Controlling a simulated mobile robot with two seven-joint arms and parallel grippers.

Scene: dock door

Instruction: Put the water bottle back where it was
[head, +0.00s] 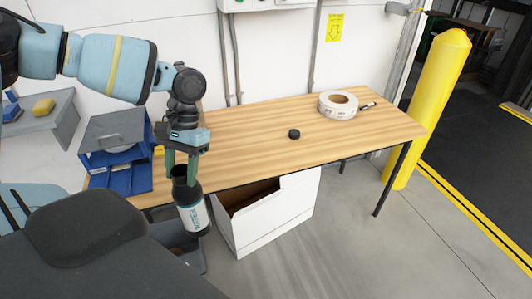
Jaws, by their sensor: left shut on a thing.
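The water bottle (193,212) has a dark top and base and a pale label band with lettering. It hangs slightly tilted below my left gripper (181,170), in front of the table's near edge at the left. My left gripper points down and its green fingers are shut on the bottle's upper part. The bottle appears above a dark grey bin (178,255) on the floor; I cannot tell whether it is inside the bin's rim. My right gripper is not in view.
The wooden table (240,148) holds a black round cap-like thing (294,134), a white tape roll (338,104), a dark marker (368,106) and blue bins (125,178). A white open box (265,231) stands below. A yellow post (428,105) stands right.

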